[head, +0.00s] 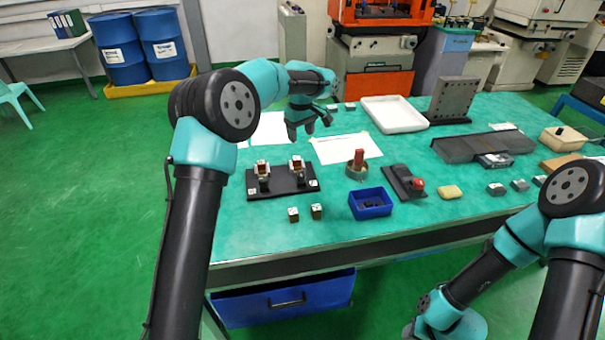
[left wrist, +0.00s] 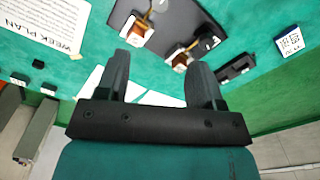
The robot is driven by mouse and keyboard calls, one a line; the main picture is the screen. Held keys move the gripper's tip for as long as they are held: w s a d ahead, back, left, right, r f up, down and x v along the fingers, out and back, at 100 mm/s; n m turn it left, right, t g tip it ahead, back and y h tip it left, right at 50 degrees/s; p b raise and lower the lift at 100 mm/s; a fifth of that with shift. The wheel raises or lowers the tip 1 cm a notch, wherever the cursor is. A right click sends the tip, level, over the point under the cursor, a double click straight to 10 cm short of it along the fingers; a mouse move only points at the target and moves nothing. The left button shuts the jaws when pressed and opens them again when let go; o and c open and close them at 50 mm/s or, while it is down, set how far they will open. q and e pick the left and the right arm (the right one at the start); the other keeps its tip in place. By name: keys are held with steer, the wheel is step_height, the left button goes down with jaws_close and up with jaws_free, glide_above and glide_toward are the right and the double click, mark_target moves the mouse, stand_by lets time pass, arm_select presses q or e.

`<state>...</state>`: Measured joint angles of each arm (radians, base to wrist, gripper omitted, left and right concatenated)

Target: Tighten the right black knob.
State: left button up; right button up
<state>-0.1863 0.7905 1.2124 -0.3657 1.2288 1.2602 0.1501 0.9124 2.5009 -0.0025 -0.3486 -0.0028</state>
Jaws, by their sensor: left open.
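A black plate (head: 282,193) lies on the green table, carrying two copper-and-white pieces, each with a black knob in front. The right black knob (head: 300,180) stands near the plate's right end and the left black knob (head: 264,184) near its left end. My left gripper (head: 308,125) is open and empty, above the table behind the plate. In the left wrist view, the open jaws (left wrist: 158,68) face part of the plate (left wrist: 172,28). A black knob (left wrist: 208,43) shows beyond one finger there; I cannot tell which one it is.
White sheets (head: 347,149) and a white tray (head: 393,115) lie behind.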

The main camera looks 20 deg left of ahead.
mark_target(301, 174)
arm_select(q)
step_height(301, 174, down, 18)
steer(key=shift+r, duration=0.25)
stand_by(0.5)
steer(key=c, duration=0.9)
